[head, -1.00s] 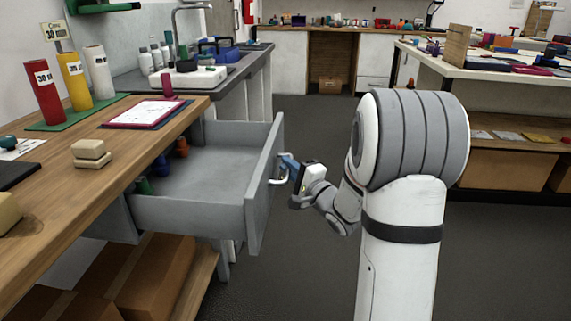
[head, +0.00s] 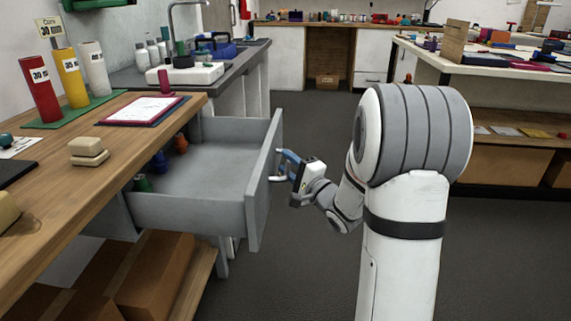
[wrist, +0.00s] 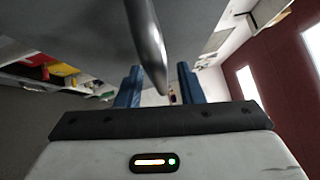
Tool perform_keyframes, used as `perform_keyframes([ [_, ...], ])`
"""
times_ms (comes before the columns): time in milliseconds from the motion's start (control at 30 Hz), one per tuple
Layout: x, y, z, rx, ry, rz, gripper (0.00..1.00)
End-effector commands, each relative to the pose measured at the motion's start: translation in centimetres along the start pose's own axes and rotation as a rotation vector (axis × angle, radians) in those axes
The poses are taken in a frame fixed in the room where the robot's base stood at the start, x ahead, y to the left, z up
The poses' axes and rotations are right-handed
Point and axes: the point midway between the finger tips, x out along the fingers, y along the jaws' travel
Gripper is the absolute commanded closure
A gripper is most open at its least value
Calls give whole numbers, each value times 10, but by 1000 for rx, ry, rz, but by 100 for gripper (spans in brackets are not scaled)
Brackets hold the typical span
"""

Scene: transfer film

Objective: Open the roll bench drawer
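The roll bench drawer (head: 195,213) is grey and stands pulled far out from under the wooden bench top (head: 118,150). Small green, blue and orange items lie toward its inner end. Its metal handle (head: 277,178) is on the outer face of the drawer front (head: 262,190). My gripper (head: 289,160) is at the handle. In the wrist view the handle bar (wrist: 150,50) reaches down between the two blue fingers (wrist: 160,88), with gaps visible on both sides. The fingers are apart and do not look clamped on the bar.
Rolls (head: 70,78), a clipboard (head: 145,110) and pale blocks (head: 87,152) are on the bench top. Cardboard boxes (head: 155,275) sit on the shelf below. A white-topped table (head: 470,70) stands at the right. The dark floor (head: 305,260) between is clear.

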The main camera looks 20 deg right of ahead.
Motion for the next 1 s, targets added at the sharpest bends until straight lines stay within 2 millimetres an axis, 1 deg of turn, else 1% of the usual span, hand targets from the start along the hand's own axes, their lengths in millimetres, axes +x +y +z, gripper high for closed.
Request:
perform_keyframes([
  [167,-26,-2,-1,1,5,1,66],
  [300,-50,-2,-1,2,5,1,66],
  [433,-66,-1,-1,0,4,1,66],
  [600,-74,0,0,0,0,-1,66],
  [1000,-73,-1,0,-3,1,1,66],
])
